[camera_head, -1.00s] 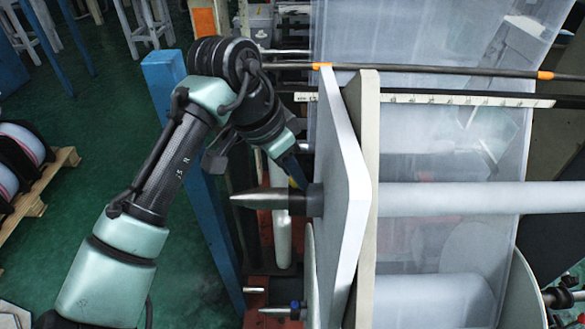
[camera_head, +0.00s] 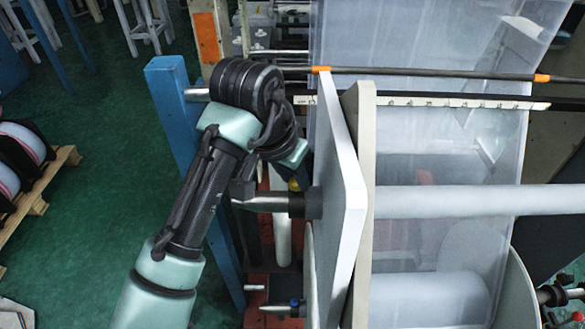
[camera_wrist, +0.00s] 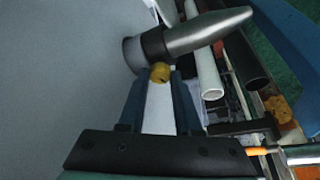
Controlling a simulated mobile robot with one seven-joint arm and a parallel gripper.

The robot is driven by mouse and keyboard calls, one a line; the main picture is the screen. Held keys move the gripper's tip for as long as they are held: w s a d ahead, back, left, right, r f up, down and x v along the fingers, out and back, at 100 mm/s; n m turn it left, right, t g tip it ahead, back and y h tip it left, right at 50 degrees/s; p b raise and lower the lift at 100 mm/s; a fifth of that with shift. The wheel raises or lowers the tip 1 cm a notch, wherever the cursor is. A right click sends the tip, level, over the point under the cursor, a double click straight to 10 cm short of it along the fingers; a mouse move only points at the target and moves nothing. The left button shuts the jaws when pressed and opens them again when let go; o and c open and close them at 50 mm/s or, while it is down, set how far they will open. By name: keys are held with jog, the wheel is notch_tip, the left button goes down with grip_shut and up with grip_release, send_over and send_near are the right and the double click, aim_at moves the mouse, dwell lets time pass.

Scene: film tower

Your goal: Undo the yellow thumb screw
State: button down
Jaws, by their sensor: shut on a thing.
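The yellow thumb screw (camera_wrist: 160,73) sits on the dark collar (camera_wrist: 155,47) at the base of the metal cone-tipped shaft. My gripper (camera_wrist: 161,76) has its two blue fingers on either side of the screw, and it is shut on it. In the head view the yellow thumb screw (camera_head: 294,184) shows as a small spot just above the collar, below my wrist. My fingers are mostly hidden there behind my own wrist.
A large pale plate (camera_head: 340,170) stands close right of the collar. The tapered shaft tip (camera_head: 255,202) points left. A blue post (camera_head: 168,110) stands behind my arm. A long roller (camera_head: 460,198) with clear film lies to the right.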

jog(key=n+p, duration=0.1)
jog(key=n+y+p, duration=0.1)
jog(key=n, duration=0.1)
jog(key=shift+s+d+r+t, duration=0.1)
jog(key=shift+d+r+t, duration=0.1)
jog(key=shift+t, duration=0.1)
jog(key=shift+f+n+y+p, duration=0.1)
jog(key=shift+n+y+p, duration=0.5)
jog(key=shift+n+p, duration=0.75)
jog(key=shift+n, duration=0.45)
jog(key=c, duration=0.6)
grip_release()
jog(key=shift+f, duration=0.1)
jog(key=p+v, duration=0.5)
jog(key=v, duration=0.8)
jog(key=shift+s+d, duration=0.1)
